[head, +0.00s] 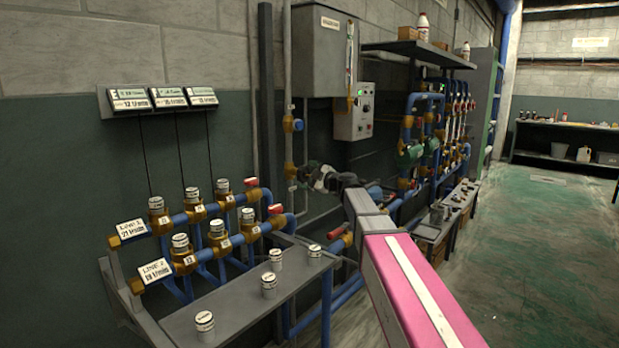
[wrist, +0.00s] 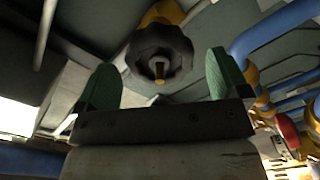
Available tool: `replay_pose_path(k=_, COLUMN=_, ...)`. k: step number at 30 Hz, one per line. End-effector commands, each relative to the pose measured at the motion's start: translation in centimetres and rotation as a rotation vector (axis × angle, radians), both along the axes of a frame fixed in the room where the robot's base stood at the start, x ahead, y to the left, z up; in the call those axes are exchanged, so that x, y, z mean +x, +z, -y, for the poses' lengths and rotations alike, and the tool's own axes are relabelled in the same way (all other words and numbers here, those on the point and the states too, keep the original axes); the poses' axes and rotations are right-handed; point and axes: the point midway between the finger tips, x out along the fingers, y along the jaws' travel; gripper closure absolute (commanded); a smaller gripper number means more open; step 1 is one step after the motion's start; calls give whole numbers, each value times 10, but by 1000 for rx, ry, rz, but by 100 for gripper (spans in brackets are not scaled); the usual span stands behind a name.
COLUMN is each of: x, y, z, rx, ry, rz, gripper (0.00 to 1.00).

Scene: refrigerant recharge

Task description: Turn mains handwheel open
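The wheel appears between or just beyond the pads, and I see no clear contact. In the head view my gripper (head: 314,172) is at the wall piping below the grey cabinet.
A two-row manifold (head: 206,228) of blue pipes with white-capped fittings stands at left above a grey shelf (head: 232,306). A grey cabinet (head: 321,50) and a control box (head: 353,112) hang nearby. More blue piping (head: 408,112) is at right. The green floor (head: 545,240) is clear.

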Motion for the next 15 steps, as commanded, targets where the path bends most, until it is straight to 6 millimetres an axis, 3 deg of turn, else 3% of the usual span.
replay_pose_path(k=7, x=-4, y=0, z=5, rx=2, ry=-1, rz=-1, gripper=6)
replay_pose_path(k=15, x=-21, y=0, z=25, rx=2, ry=-1, rz=-1, gripper=6)
